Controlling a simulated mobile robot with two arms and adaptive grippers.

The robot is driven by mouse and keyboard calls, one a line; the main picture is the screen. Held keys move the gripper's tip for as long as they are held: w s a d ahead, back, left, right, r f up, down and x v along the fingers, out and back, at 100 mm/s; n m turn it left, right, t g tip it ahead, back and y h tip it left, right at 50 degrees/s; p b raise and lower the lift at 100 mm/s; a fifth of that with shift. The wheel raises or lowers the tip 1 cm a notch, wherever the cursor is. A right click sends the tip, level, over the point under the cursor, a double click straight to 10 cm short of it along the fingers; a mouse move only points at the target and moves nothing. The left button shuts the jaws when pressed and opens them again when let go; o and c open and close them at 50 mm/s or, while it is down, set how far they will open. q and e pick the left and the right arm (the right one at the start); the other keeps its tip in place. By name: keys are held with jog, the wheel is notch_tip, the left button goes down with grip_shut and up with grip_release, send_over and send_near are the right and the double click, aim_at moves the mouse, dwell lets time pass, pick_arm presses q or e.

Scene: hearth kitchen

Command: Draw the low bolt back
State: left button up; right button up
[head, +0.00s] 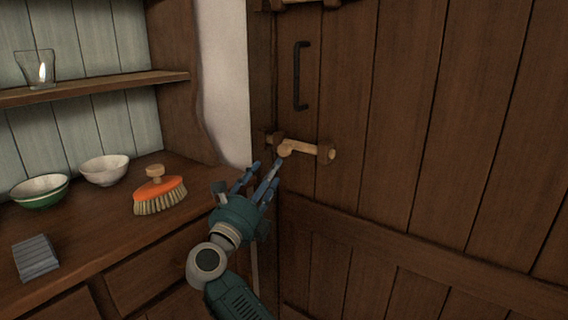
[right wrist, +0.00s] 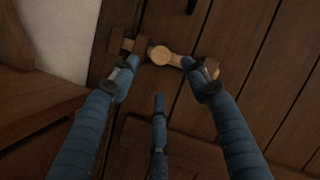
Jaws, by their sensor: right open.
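The low bolt (head: 305,148) is a pale wooden bar lying level on the brown plank door, below the black handle. Its round knob (head: 284,150) is near its left end and also shows in the right wrist view (right wrist: 160,55). A dark bracket (head: 326,151) holds its right part. A keeper (head: 273,140) sits at its left on the door post; how far the bar enters it I cannot tell. My right gripper (head: 266,172) is open and empty, its fingers pointing at the bolt from below left. In the right wrist view the fingers (right wrist: 160,78) spread around the knob's near side; contact is unclear.
A second bolt (head: 305,2) shows at the top edge, above the black handle (head: 299,76). On the left, a wooden counter (head: 90,235) holds two bowls (head: 105,168), an orange brush (head: 160,190) and a grey block (head: 35,257). A glass (head: 36,68) stands on the shelf.

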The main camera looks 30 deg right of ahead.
aim_at(282, 152)
jog(key=x, duration=1)
jog(key=shift+w+d, duration=0.25)
jog(key=shift+d, duration=0.05)
grip_shut()
